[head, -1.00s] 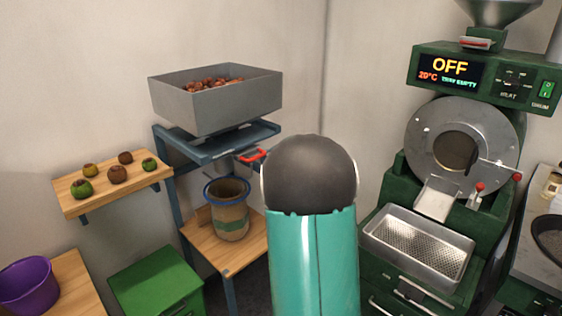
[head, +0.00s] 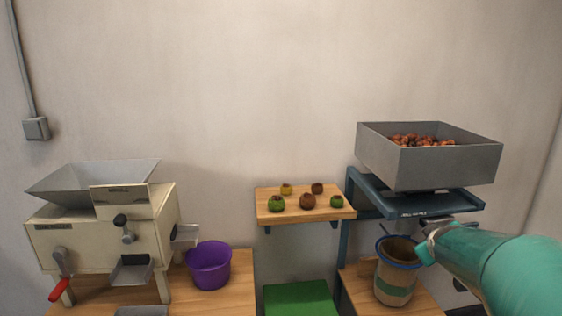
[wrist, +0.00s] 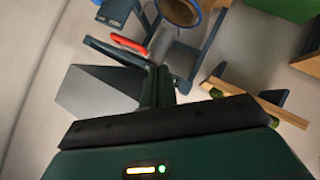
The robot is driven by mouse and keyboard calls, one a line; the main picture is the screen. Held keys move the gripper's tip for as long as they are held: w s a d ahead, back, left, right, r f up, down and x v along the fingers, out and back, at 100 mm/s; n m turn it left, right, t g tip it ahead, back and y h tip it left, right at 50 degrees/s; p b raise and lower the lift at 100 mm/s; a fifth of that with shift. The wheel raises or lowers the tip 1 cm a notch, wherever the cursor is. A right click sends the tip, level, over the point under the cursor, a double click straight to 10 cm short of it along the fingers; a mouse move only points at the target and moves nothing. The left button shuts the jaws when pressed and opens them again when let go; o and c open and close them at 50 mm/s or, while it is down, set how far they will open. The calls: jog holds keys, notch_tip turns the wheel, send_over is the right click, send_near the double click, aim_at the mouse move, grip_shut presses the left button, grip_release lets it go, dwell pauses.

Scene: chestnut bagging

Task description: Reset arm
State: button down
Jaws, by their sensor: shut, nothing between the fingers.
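My gripper (wrist: 157,84) shows in the wrist view as a dark pair of fingers, shut and empty. In the head view my teal arm reaches in from the lower right toward the hopper stand, and my fingers cannot be made out there. The grey hopper (head: 428,160) holds brown chestnuts and sits on the blue stand (head: 455,205). The hopper's side (wrist: 95,90) shows left of my fingers in the wrist view. A red handle (wrist: 128,43) lies beyond my fingers; my arm hides it in the head view. An open bag with a blue rim (head: 395,282) stands below the hopper.
A wooden shelf (head: 305,208) holds several small round fruit-like items. A purple bucket (head: 209,266) and a cream machine (head: 100,240) stand on a wooden table at the left. A green box (head: 299,298) is low in the middle. The wall above the shelf is clear.

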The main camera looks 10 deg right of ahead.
jog(key=s+a+f+m+g+y, duration=0.2)
jog(key=s+a+m+g+y, duration=0.1)
jog(key=s+a, duration=2.1)
jog(key=a+g+y, duration=0.1)
jog(key=a+y, duration=0.1)
jog(key=a, duration=0.1)
jog(key=shift+a+g+y, duration=0.25)
jog(key=shift+g+y, duration=0.05)
